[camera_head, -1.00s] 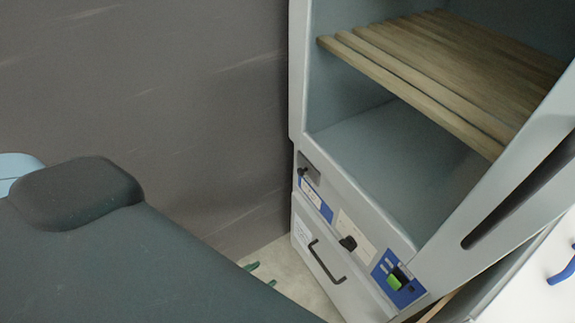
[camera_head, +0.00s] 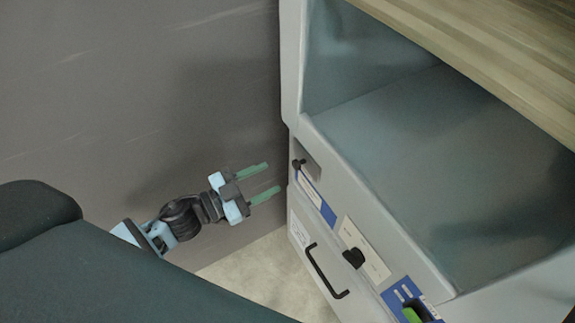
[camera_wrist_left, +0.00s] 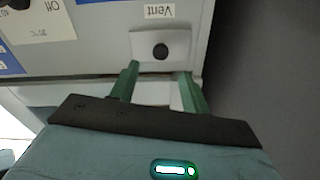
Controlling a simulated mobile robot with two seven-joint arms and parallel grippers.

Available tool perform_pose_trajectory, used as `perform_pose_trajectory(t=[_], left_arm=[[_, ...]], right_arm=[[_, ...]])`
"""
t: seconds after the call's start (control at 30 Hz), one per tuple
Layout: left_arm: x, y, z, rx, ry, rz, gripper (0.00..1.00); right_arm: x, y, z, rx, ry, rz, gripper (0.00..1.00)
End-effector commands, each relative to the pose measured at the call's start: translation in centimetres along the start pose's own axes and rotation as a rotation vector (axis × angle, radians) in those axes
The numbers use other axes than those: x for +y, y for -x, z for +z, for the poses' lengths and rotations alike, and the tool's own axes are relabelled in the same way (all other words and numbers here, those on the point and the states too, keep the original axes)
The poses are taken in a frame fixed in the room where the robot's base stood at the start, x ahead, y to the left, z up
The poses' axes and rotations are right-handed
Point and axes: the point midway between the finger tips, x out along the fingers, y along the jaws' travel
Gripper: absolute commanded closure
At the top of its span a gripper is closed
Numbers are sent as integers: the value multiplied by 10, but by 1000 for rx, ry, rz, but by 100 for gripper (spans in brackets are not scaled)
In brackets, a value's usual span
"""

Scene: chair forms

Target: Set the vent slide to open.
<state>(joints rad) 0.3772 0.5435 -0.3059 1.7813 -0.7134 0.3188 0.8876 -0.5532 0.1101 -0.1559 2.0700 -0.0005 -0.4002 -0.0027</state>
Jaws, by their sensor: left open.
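The vent slide (camera_head: 299,163) is a small black knob on a grey plate at the left end of the cabinet's control strip. In the left wrist view the knob (camera_wrist_left: 161,51) sits on its pale plate, beside an upside-down "Vent" label (camera_wrist_left: 159,12). My left gripper (camera_head: 273,177) has green fingers, is open and empty, and points at the knob from the left, a short gap away. In the left wrist view its fingertips (camera_wrist_left: 160,71) lie to either side of the knob, just below it. My right gripper is out of view.
A dial (camera_head: 354,258) and a green switch (camera_head: 412,315) sit further along the strip. Below is a drawer with a black handle (camera_head: 325,272). A grey wall (camera_head: 130,90) stands left of the cabinet.

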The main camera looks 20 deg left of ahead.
Motion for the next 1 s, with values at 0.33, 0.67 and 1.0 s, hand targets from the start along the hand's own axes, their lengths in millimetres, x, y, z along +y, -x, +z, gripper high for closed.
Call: perform_pose_trajectory(t=[0.33,0.67,1.0], left_arm=[[-1,-50,-2,3,-2,-2,54],[0,-71,0,0,-1,-1,54],[0,-71,0,0,-1,-1,71]], right_arm=[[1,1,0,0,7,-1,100],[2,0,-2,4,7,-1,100],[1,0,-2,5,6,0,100]])
